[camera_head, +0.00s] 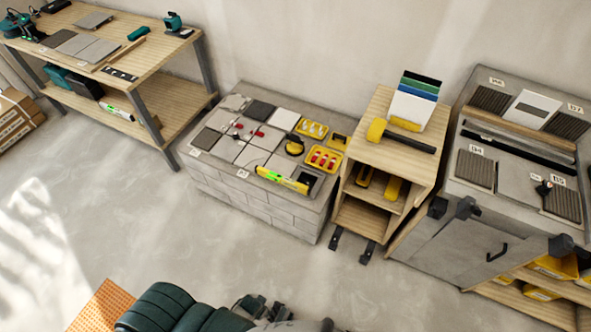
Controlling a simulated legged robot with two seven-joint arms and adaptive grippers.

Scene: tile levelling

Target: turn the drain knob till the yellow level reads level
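The yellow level (282,180) lies along the front right edge of the tiled top of a grey block counter (262,212). Bright green shows on its left part; its reading is too small to make out. A small round black knob-like piece (546,187) stands on the grey unit at the right, by a dark grille. I cannot tell for certain which is the drain knob. I make out neither gripper; dark green and grey parts of my body show at the bottom edge.
Yellow trays (323,159) and red pieces (260,133) sit on the tiled top. A wooden stand (384,157) with a yellow-headed mallet (408,141) is to its right. A wooden workbench (156,62) is at the back left. The grey floor (130,215) in front is mostly clear.

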